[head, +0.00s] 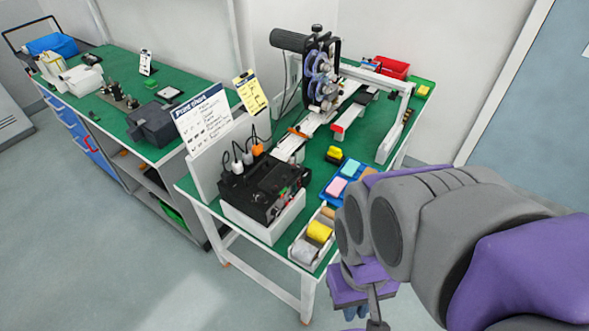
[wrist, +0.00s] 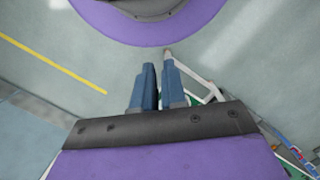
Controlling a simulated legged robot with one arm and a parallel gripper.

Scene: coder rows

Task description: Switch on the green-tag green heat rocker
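A black control box (head: 264,185) sits on a white base near the front left corner of the green-topped bench. Small red and green parts (head: 291,190) show along its right-hand side. They are too small to tell which is the green-tag green heat rocker. My gripper (head: 355,313) is low in the head view, in front of the bench and apart from the box, partly hidden by my arm. In the wrist view my gripper (wrist: 159,64) points its two blue fingers over the floor. They are close together, with a thin gap and nothing held between them.
The bench (head: 225,216) also holds a reel machine (head: 321,75), a tray of tape rolls (head: 316,236), a blue tray (head: 350,187) and a red bin (head: 391,68). A sign (head: 203,118) stands behind the box. A second workbench (head: 112,124) is at left. Floor in front is clear.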

